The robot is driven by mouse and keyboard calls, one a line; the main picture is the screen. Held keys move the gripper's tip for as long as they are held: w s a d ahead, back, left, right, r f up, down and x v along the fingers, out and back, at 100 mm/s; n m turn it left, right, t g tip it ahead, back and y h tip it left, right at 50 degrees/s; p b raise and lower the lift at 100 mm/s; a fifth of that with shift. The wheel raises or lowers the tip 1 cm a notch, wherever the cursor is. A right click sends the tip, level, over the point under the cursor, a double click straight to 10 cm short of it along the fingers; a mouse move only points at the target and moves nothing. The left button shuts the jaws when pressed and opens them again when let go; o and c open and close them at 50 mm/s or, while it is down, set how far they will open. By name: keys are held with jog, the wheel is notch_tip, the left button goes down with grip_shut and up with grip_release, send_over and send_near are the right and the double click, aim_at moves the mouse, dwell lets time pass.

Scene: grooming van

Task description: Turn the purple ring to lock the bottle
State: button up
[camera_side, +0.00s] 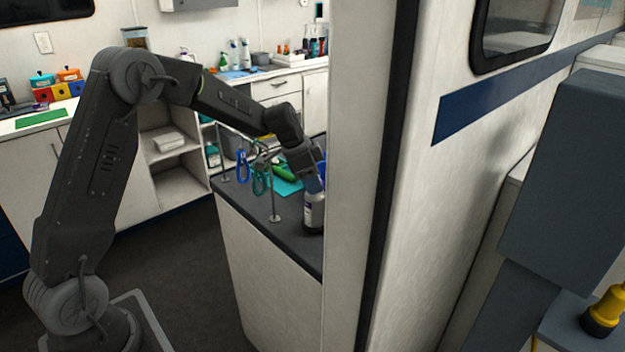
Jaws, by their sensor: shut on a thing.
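A white bottle (313,215) with a dark label patch stands upright on the dark top of the counter (262,217), partly cut off by the van's door frame. My gripper (314,184) points down over the bottle's top and is shut on it. The purple ring is not clearly visible; the gripper and the door frame hide the bottle's neck area, so I cannot tell how the ring is turned.
A metal rail (274,190) stands on the counter left of the bottle, with blue loops (243,167) and teal loops (261,178) hanging from it. A green item (284,172) lies behind. The door frame (350,180) is close on the right.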

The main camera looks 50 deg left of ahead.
dwell(0.4)
jog(key=o, duration=0.9)
jog(key=shift+o, duration=0.2)
jog(key=shift+r, duration=0.1)
jog(key=v, duration=1.3)
jog(key=shift+r, duration=0.3)
jog(key=shift+s+a, duration=0.1)
